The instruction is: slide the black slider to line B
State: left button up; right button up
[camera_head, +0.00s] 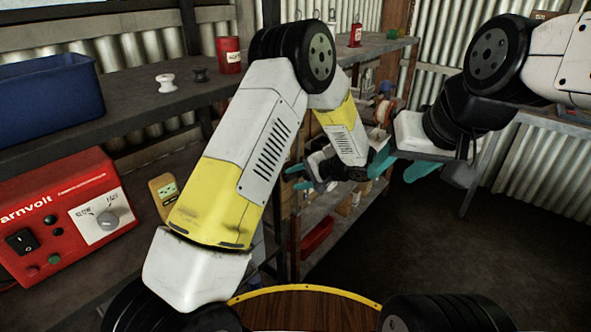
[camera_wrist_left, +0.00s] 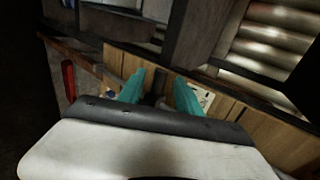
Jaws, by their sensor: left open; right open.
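I cannot make out the black slider or line B for certain in either view. In the left wrist view, a small dark shape (camera_wrist_left: 158,88) shows between the fingers, and a pale panel with dark marks (camera_wrist_left: 205,98) is partly hidden behind the right finger. My left gripper (camera_head: 337,174) is open by the shelves in the head view; its two teal fingers also show in the left wrist view (camera_wrist_left: 160,88). I cannot tell whether it touches anything. My right gripper (camera_head: 437,174) is open, to the right of the left one, over the dark floor.
A red power unit (camera_head: 60,220) and a yellow meter (camera_head: 163,188) stand on the left bench. A blue bin (camera_head: 45,98), two small knobs and a red can (camera_head: 229,55) stand on the upper shelf. Cluttered shelves lie behind my left gripper. Open floor (camera_head: 420,250) is at the lower right.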

pick_arm(q)
jog(key=v, duration=0.5)
jog(key=shift+s+d+r, duration=0.15)
jog(key=shift+d+r, duration=0.05)
jog(key=s+a+r+n+g+h, duration=0.4)
jog(key=s+a+r, duration=0.8)
jog(key=a+r, duration=0.1)
jog(key=s+r+n+t+h, duration=0.1)
jog(key=s+r+h, duration=0.2)
jog(key=s, duration=0.5)
jog(key=s+r+n+t+h, duration=0.1)
jog(key=s+r+h, duration=0.3)
jog(key=s, duration=0.4)
jog(key=shift+a+r+n+t, duration=0.3)
jog(key=shift+a+r+t, duration=0.15)
jog(key=shift+r+t, duration=0.3)
jog(key=shift+f, duration=0.1)
